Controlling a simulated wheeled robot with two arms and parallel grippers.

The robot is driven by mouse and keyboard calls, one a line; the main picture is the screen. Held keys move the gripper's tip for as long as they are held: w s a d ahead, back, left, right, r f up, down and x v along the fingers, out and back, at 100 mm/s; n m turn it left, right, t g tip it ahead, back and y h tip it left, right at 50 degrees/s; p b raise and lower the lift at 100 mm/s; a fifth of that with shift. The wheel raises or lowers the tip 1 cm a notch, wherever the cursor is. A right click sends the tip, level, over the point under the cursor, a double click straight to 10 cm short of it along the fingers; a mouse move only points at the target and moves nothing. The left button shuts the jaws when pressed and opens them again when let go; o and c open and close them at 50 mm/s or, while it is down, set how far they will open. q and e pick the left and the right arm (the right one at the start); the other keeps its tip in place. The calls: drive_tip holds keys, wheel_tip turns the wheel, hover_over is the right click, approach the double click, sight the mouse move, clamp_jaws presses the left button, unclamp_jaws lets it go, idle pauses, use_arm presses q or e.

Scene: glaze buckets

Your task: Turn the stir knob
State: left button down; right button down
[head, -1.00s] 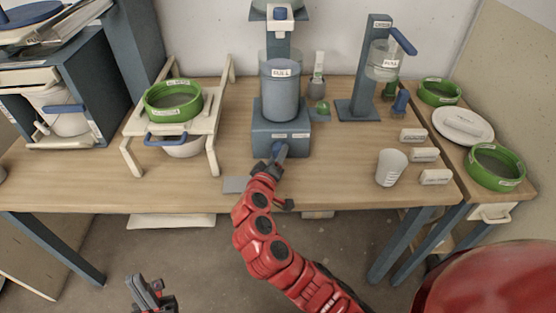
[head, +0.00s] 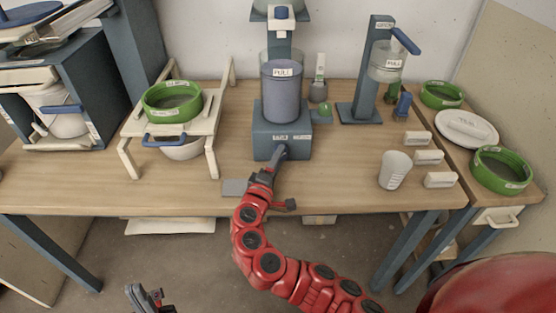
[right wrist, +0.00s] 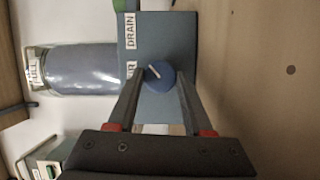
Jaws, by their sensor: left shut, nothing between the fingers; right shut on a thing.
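The stir knob (right wrist: 159,75) is a round blue knob with a white pointer line, on the face of a blue-grey base. In the right wrist view the line slants, and a partly covered label ending in "IR" sits beside it. My right gripper (right wrist: 160,86) is shut on the knob, one finger on each side. In the head view the right gripper (head: 277,157) reaches the front of the base (head: 283,138), and its fingers hide the knob. My left gripper (head: 146,298) is low in the head view, away from the table, shut and empty.
A blue cylinder (head: 281,97) stands on the base. A wooden rack with a green-rimmed sieve (head: 172,102) is to the left. A white cup (head: 394,170), several label blocks and a dispenser stand (head: 362,112) are to the right. The table front is mostly clear.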

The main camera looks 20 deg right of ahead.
idle(0.3)
drive_tip(key=shift+c, duration=1.5)
unclamp_jaws()
drive_tip(key=v, duration=1.7)
drive_tip(key=shift+s, duration=0.15)
drive_tip(key=shift+a, duration=0.1)
